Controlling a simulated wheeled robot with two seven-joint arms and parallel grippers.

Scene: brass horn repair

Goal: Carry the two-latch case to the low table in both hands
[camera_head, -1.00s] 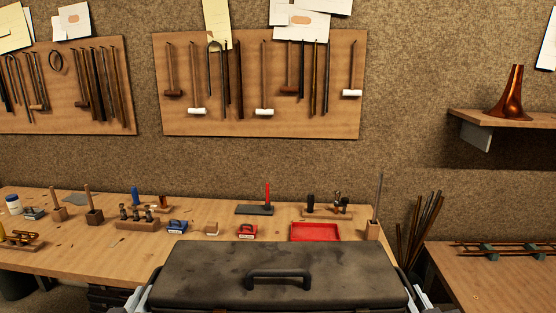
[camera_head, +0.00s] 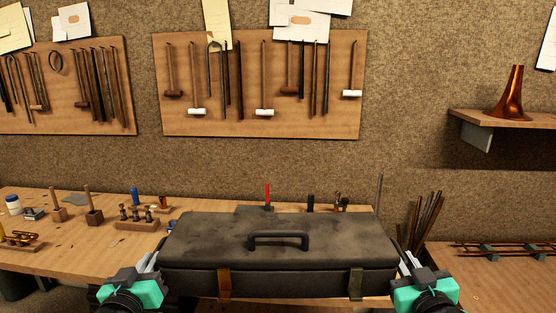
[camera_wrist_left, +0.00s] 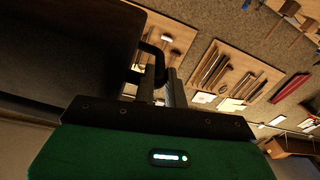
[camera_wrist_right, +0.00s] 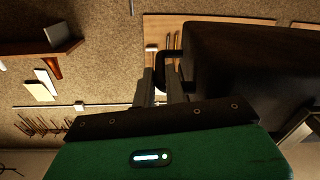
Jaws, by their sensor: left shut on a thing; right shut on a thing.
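The two-latch case (camera_head: 200,247) is dark and worn, with a black handle on its lid and two brass-coloured latches on its front. It is held up level in front of the workbench. My left gripper (camera_head: 150,262) is at its left end, and my right gripper (camera_head: 404,262) is at its right end. In the left wrist view the fingers (camera_wrist_left: 160,88) are shut on a black side handle (camera_wrist_left: 150,55) of the case. In the right wrist view the fingers (camera_wrist_right: 158,85) are shut on the other side handle (camera_wrist_right: 162,72). The case hides part of the bench.
The workbench (camera_head: 60,255) carries small tools and wooden blocks (camera_head: 137,224). A surface with rods on supports (camera_head: 500,275) is at the right, and upright rods (camera_head: 428,220) stand between. A shelf (camera_head: 500,118) with a copper bell (camera_head: 511,95) juts from the wall.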

